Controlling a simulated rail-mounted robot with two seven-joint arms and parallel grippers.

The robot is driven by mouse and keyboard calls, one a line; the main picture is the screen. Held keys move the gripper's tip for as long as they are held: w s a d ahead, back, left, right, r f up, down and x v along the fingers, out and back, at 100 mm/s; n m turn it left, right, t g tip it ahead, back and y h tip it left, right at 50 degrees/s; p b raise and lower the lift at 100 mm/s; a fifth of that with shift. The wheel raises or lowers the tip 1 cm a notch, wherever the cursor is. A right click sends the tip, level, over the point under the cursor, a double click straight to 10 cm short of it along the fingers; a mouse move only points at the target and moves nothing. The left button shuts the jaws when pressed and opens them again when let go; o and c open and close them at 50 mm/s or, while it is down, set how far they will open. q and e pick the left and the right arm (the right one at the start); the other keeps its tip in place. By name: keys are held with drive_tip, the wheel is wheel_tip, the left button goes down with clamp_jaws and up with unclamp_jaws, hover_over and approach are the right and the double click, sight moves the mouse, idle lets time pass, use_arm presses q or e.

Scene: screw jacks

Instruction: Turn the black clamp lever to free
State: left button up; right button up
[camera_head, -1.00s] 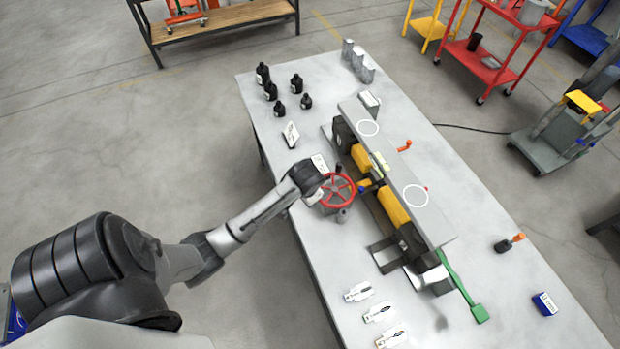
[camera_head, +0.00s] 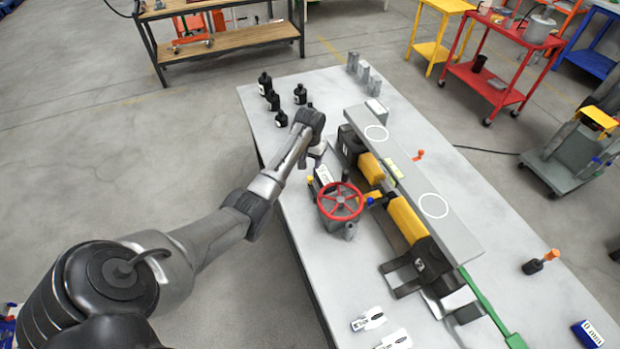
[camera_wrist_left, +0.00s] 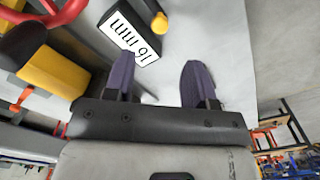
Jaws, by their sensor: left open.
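My left gripper (camera_head: 317,158) is above the table's left side, just behind the red handwheel (camera_head: 340,200). In the left wrist view its two purple fingers (camera_wrist_left: 160,82) are apart with nothing between them. A white 16 mm label (camera_wrist_left: 132,30) and a yellow knob (camera_wrist_left: 160,22) lie just beyond the fingertips; the label also shows in the head view (camera_head: 324,175). The jack assembly has yellow cylinders (camera_head: 406,220) with black ends under a long grey beam (camera_head: 425,185). I cannot pick out the black clamp lever with certainty. My right gripper is not in view.
Several black bottles (camera_head: 272,101) stand at the table's far left. A black piece with an orange handle (camera_head: 541,263) and a blue box (camera_head: 587,334) lie on the right. A green bar (camera_head: 490,305) extends at the front. White tags (camera_head: 368,319) lie near the front edge.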

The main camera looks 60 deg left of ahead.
sight(310, 177)
use_arm(q)
wheel_tip(310, 177, down, 9)
drive_tip(key=shift+r+b, duration=0.1)
drive_tip(key=shift+b, duration=0.85)
drive_tip(key=c, duration=0.4)
clamp_jaws()
